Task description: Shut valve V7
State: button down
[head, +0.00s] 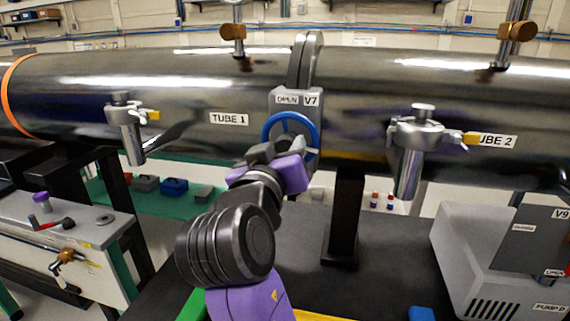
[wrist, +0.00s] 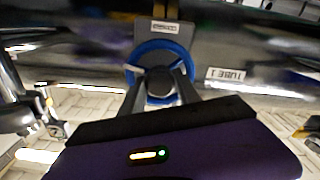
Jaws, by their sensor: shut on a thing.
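Valve V7 (head: 296,103) is a grey block between the two tubes, with a small sign reading OPEN beside the V7 label. Its blue handwheel (head: 316,130) faces me and also shows in the wrist view (wrist: 160,44). My gripper (head: 268,155) is at the lower left of the wheel in the head view and hides part of it. In the wrist view, my gripper's two fingers (wrist: 158,80) reach the middle of the wheel and are shut on it. The exact part gripped is hard to make out.
Tube 1 (head: 190,90) and Tube 2 (head: 440,85) run across the view, with metal fittings (head: 127,125) (head: 410,150) jutting out on either side. A black support post (head: 345,215) stands below. A grey pump box (head: 480,255) marked PUMP D, near a V9 panel, is at lower right.

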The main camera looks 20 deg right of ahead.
jog(key=shift+f+m+b, duration=0.1)
jog(key=shift+m+b, duration=6.35)
jog(key=shift+m, duration=1.05)
jog(key=c, duration=0.9)
grip_release()
jog(key=shift+a, duration=0.1)
jog(key=v, duration=0.7)
jog(key=shift+s+a, duration=0.2)
jog(key=shift+s, duration=0.1)
